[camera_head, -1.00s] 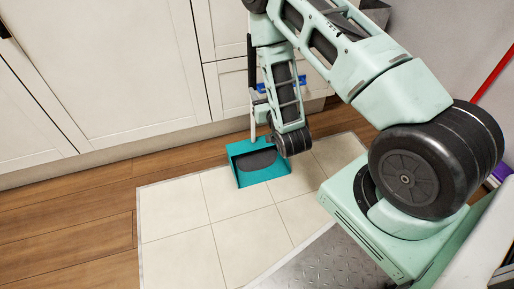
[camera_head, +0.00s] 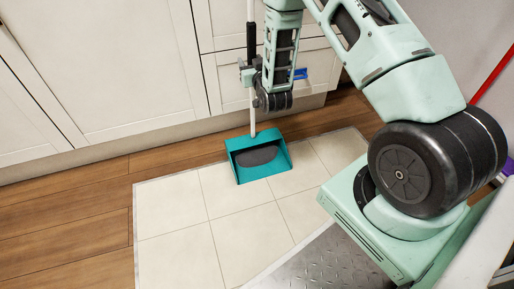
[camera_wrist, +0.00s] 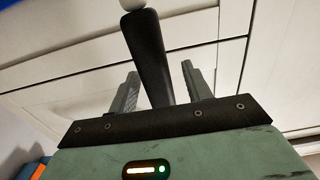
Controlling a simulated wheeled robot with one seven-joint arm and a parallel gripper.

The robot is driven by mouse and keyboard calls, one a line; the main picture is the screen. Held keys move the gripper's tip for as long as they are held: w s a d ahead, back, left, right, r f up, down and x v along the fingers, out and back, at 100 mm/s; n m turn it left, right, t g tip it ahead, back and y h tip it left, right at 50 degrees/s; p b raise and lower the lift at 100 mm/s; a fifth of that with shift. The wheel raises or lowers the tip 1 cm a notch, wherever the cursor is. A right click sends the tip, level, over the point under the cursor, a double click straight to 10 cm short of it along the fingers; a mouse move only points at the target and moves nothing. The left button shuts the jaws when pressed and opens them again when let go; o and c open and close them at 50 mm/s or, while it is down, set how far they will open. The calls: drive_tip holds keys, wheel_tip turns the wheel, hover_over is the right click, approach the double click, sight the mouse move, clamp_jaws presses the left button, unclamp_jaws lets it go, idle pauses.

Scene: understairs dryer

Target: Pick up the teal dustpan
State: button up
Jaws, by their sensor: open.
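The teal dustpan (camera_head: 284,162) stands on the pale tiles in front of the cupboards, with a dark oval patch in its pan. Its long upright handle has a pale lower pole (camera_head: 252,118) and a black grip (camera_head: 251,38). My gripper (camera_head: 246,74) is at the handle, around the lower part of the grip, partly hidden by my arm. In the wrist view, my gripper (camera_wrist: 160,70) is open, and the black grip (camera_wrist: 150,52) runs between its two fingers, with a pale knob at its end. I cannot tell whether either finger touches it.
White cupboard doors (camera_head: 100,65) and drawers (camera_head: 228,85) stand close behind the handle. A wooden floor (camera_head: 70,205) surrounds the tiled patch (camera_head: 235,235). A red pole (camera_head: 492,75) leans at the right. Tiles in front of the pan are clear.

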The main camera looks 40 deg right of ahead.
clamp_jaws()
drive_tip(key=shift+r, duration=0.1)
